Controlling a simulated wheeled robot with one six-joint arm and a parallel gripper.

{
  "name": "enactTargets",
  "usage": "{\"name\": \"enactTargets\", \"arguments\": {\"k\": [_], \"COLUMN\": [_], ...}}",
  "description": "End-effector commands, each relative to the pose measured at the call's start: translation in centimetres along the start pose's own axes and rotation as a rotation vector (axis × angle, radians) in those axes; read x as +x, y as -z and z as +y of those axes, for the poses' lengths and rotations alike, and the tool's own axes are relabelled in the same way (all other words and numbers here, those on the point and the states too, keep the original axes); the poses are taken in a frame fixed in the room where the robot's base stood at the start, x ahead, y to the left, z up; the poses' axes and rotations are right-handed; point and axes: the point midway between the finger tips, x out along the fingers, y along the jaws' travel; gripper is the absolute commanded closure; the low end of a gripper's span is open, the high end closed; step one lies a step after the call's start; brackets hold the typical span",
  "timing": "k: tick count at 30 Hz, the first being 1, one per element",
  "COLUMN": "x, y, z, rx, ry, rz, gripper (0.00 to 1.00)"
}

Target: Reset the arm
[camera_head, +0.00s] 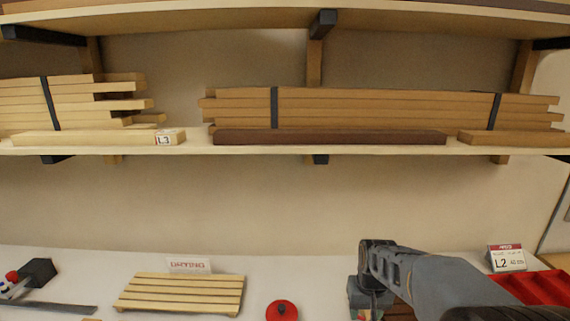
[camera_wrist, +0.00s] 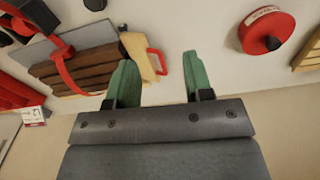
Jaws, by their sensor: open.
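My arm reaches in from the lower right of the head view, with its end over the white bench. My gripper (camera_wrist: 160,82) shows in the wrist view with two green fingers standing wide apart. Nothing is between the fingers. In the head view the fingertips are mostly hidden behind my own wrist and the picture's lower edge.
A slatted wooden rack (camera_head: 182,293) and a red round thing (camera_head: 282,311) lie on the bench, left of my arm. A red bin (camera_head: 535,288) and L2 sign (camera_head: 507,258) stand right. Dark wooden slats (camera_wrist: 80,68) lie near my fingers. A plank-laden shelf (camera_head: 200,145) runs above.

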Motion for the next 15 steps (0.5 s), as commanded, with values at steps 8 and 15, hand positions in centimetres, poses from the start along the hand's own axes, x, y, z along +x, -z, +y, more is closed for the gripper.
{"name": "enactTargets", "arguments": {"k": [8,15], "x": [-4.3,-6.4], "y": [-7.8,-11.1], "z": [-1.2,-1.7], "rx": [-0.015,-0.037], "ry": [0.004,0.011], "rz": [0.160,0.281], "gripper": [0.53,0.53]}}
